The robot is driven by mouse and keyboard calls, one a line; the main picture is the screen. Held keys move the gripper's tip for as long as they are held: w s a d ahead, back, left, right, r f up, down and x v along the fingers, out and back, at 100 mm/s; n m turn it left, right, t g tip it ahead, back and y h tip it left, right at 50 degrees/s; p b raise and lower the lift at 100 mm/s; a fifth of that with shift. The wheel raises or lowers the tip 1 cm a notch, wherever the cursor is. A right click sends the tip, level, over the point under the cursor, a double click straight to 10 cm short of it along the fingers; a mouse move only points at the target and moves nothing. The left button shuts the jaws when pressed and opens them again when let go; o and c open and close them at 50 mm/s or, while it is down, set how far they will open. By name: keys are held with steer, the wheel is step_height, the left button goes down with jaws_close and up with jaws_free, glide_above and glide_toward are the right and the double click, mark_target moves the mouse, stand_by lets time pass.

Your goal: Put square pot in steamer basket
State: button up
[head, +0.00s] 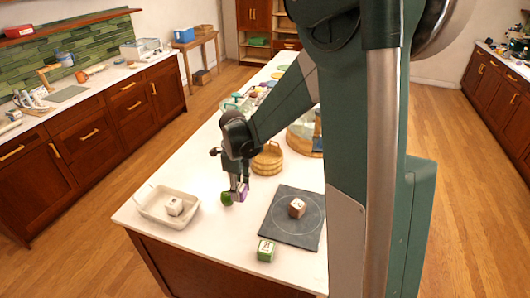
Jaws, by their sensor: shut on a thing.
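My gripper (233,188) points down above the near part of the white counter, left of the steamer basket. It is shut on a small purple square-sided thing (243,190), which I take to be the square pot; the fingers partly hide it. A small round green thing (226,198) shows right at the fingertips; I cannot tell whether it touches them. The steamer basket (268,161), round and of light wood, stands upright on the counter, behind and to the right of my gripper. I cannot see clearly inside it.
A cream tray (152,212) holding a white block (174,206) stands at left. A larger wooden tub (302,142) and several dishes stand farther back. My arm hides the counter's right side.

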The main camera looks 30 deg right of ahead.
steer(key=w+d+r, duration=0.3)
steer(key=w+d, duration=2)
steer(key=shift+w+d+m, duration=0.3)
steer(key=shift+w+d, duration=0.1)
glide_above(267, 161)
steer(key=shift+w+f+p, duration=0.1)
steer(key=shift+f+p, duration=0.3)
steer(key=shift+f, duration=2.65)
steer(key=shift+f, duration=1.85)
steer(key=shift+f, duration=0.2)
